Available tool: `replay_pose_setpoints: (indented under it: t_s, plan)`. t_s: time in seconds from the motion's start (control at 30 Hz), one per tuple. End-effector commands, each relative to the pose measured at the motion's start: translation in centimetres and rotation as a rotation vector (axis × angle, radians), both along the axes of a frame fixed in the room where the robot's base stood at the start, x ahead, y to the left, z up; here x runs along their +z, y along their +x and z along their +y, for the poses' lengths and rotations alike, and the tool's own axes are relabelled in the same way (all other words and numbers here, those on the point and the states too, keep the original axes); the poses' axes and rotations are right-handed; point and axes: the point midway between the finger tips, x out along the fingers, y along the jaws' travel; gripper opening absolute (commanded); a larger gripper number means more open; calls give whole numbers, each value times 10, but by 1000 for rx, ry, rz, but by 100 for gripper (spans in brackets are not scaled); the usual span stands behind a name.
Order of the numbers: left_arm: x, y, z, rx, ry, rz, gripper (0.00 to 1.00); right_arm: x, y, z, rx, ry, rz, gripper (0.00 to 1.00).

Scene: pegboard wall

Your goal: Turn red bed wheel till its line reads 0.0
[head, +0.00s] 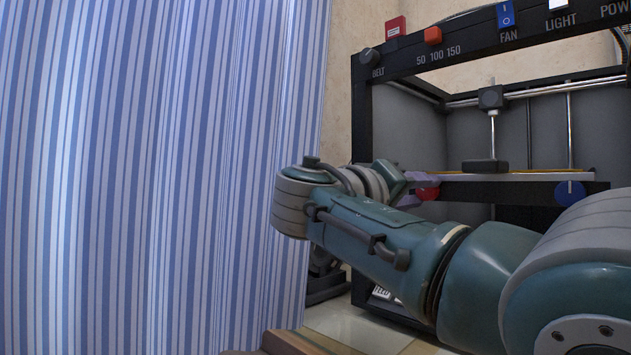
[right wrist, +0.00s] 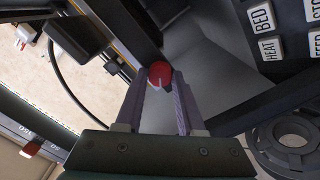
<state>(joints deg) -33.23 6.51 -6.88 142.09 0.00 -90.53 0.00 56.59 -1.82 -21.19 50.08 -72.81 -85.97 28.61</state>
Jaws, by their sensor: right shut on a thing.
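The red bed wheel (head: 428,193) shows in the head view at the front left corner below the printer's bed plate, partly hidden by my right gripper (head: 411,190). In the right wrist view the red wheel (right wrist: 159,73) lies between the fingertips of my right gripper (right wrist: 160,84), which is shut on it. A pale line shows on the wheel's face, but its reading is too small to tell. My left gripper is in neither view.
A blue wheel (head: 570,193) sits under the bed's right front. The printer's black frame (head: 362,120) stands close to the fingers. A striped curtain (head: 150,180) fills the left. A grey spool-like ring (right wrist: 293,140) lies at right in the wrist view.

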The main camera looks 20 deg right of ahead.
Motion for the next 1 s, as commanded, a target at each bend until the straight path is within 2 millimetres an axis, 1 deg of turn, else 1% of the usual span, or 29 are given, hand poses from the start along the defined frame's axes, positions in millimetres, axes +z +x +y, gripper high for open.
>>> replay_pose_setpoints:
  t_s: [0.03,0.2,0.7,0.73,0.97,1.0]
  plan:
    - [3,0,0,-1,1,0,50,3,0,0,1,-11,13,0]
    - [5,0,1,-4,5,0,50,3,0,0,0,-26,49,0]
    - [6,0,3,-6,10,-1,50,2,0,0,0,-32,60,0]
    - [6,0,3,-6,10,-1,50,2,0,0,0,-32,60,41]
    - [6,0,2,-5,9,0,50,1,0,0,0,-29,62,67]
    - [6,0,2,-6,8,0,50,1,0,0,0,-30,63,68]
